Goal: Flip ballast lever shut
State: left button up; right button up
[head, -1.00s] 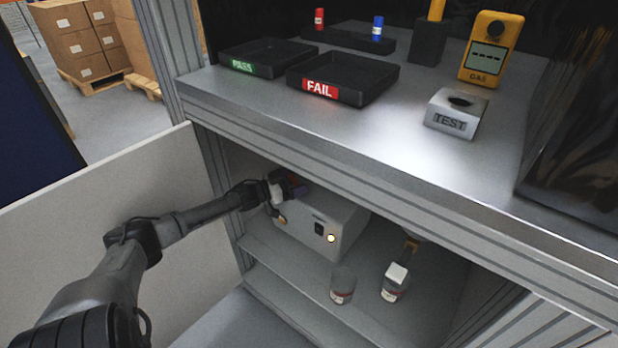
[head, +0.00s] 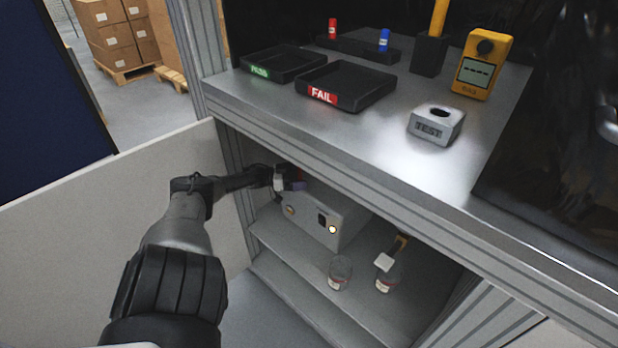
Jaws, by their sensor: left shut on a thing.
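A pale grey box (head: 309,217) with a dark switch and a lit round button stands on the shelf under the bench. A small brownish knob (head: 290,210) shows on the left of the box's front. My right gripper is not in view.
The bench edge (head: 400,198) overhangs the shelf. A white panel (head: 110,235) is at left. On the bench are the PASS tray (head: 262,76), FAIL tray (head: 323,97), test block (head: 432,130) and gas detector (head: 483,65).

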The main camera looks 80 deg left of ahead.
aim_at(299, 175)
pick_arm(q)
jog(key=o, duration=0.9)
jog(key=shift+o, duration=0.4)
jog(key=shift+s, duration=0.15)
jog(key=shift+r+p, duration=0.5)
jog(key=shift+r, duration=0.05)
notch_tip(299, 175, up, 4)
jog(key=p, duration=0.3)
jog(key=shift+p, duration=0.3)
jog(key=w+d+r+p, duration=0.6)
jog(key=w+d+p, duration=0.1)
jog(key=d, duration=0.1)
jog(key=shift+w+d+p, duration=0.35)
jog(key=shift+d, duration=0.05)
jog(key=shift+c, duration=0.3)
